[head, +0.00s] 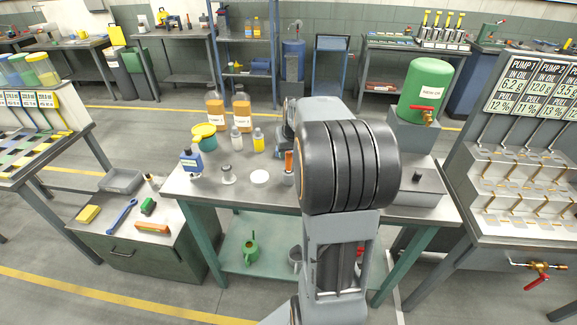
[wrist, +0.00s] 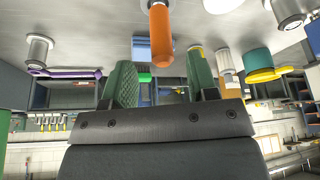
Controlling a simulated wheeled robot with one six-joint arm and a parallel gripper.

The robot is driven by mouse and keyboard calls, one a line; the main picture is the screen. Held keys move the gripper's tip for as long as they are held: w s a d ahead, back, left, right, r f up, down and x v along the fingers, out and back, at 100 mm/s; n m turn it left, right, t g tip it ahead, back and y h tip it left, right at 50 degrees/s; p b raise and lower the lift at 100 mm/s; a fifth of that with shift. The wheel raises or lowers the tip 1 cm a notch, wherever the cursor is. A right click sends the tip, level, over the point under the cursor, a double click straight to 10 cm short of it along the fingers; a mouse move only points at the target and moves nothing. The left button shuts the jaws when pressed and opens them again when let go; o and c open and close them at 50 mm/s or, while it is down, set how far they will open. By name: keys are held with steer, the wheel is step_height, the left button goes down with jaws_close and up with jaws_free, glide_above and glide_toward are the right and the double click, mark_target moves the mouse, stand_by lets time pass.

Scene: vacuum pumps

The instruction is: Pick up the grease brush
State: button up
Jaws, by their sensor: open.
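An orange-handled tool, which looks like the grease brush (head: 289,161), stands upright in a small grey holder (head: 288,179) on the workbench; its bristles are not visible. In the wrist view, which is upside down, its thick orange handle (wrist: 161,38) points away from the bench surface, between and ahead of my fingertips. My gripper (wrist: 161,62) is open, with a green ribbed finger on each side and nothing between the pads. In the head view my gripper is mostly hidden behind my arm.
On the bench (head: 325,200) near the handle are a white disc (head: 260,177), a small metal piece (head: 228,175), a blue bottle (head: 190,160), a yellow-capped bottle (head: 258,140), a teal tub (head: 205,140) and amber bottles (head: 242,112). A green tank (head: 424,88) stands at the right.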

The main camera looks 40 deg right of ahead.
mark_target(288, 156)
steer(key=shift+p+x, duration=0.5)
steer(key=shift+x, duration=2.1)
steer(key=shift+w+r, duration=0.1)
steer(key=shift+w, duration=0.05)
jaws_close()
